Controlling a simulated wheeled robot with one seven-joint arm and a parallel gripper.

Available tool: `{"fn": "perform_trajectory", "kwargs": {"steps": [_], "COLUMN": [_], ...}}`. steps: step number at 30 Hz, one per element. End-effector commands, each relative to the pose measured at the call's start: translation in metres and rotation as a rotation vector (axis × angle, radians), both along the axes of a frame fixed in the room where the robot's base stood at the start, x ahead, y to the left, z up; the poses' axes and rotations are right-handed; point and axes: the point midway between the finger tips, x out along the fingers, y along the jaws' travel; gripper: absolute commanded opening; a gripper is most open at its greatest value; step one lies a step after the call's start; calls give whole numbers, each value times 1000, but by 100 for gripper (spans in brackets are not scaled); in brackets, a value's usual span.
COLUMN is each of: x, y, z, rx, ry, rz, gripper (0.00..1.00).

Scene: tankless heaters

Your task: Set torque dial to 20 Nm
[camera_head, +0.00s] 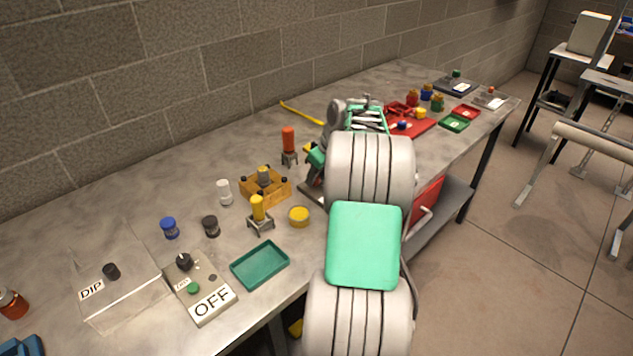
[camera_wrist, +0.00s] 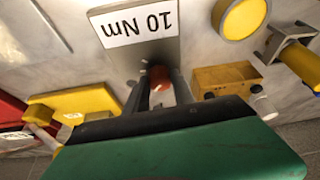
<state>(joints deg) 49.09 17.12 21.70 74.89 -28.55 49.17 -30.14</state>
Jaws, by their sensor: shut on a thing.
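The torque dial device is a grey plate (camera_wrist: 158,52) with a white label (camera_wrist: 137,24) reading "10 Nm", upside down in the wrist view. A small orange-red dial knob (camera_wrist: 160,76) shows just beyond the label. My gripper (camera_wrist: 161,92) has its two dark fingers on either side of this knob and is shut on it. The fingers hide part of the knob, and its pointer cannot be seen. In the head view, part of the plate (camera_head: 312,195) shows left of my arm, which hides the dial and most of the gripper.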

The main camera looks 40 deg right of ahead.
Motion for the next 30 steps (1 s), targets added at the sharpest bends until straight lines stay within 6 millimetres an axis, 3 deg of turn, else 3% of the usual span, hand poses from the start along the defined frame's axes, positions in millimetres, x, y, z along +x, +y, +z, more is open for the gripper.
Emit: {"fn": "perform_trajectory", "kwargs": {"steps": [30], "x": [4], "y": [6], "z": [1], "rx": [0], "ry": [-2], "rz": [-963], "gripper": [0]}}
